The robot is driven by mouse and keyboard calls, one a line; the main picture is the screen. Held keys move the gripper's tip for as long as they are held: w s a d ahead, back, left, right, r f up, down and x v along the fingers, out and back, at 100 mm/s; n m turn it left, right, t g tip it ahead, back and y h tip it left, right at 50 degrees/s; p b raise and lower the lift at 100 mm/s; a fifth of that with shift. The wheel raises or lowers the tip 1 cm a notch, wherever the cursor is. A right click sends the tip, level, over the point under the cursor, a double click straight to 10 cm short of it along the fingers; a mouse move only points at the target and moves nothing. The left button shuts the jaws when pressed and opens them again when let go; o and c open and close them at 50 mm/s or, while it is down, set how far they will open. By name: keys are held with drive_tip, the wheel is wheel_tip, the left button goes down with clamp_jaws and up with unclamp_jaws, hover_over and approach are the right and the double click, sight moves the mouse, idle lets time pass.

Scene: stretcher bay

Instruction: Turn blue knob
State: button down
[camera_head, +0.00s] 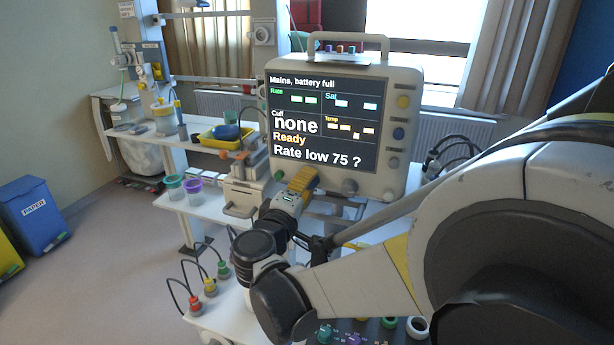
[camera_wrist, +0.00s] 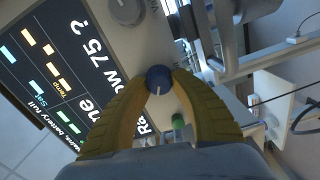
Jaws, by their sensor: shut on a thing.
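The blue knob (camera_wrist: 158,79) is on the lower front of the monitor (camera_wrist: 150,32), with a white pointer line on its face. My gripper (camera_wrist: 159,82) has its yellow fingers closed around the knob, one on each side, in the wrist view. In the head view the monitor (camera_head: 345,68) stands on a white trolley, and my gripper (camera_head: 303,178) reaches its lower front edge and hides the held knob. The monitor's screen (camera_head: 322,122) reads "Mains, battery full", "Cuff none", "Ready" and "Rate low 75 ?".
A yellow button (camera_head: 403,102), another blue button (camera_head: 398,133) and a grey knob (camera_head: 388,195) line the monitor's right side. A green part (camera_wrist: 178,121) is close beside the fingers. A yellow tray (camera_head: 222,138) and cups (camera_head: 192,186) stand to the left.

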drive_tip(key=c, duration=1.1)
unclamp_jaws()
drive_tip(key=shift+o, duration=0.2)
drive_tip(key=v, duration=1.2)
drive_tip(key=shift+d, duration=0.1)
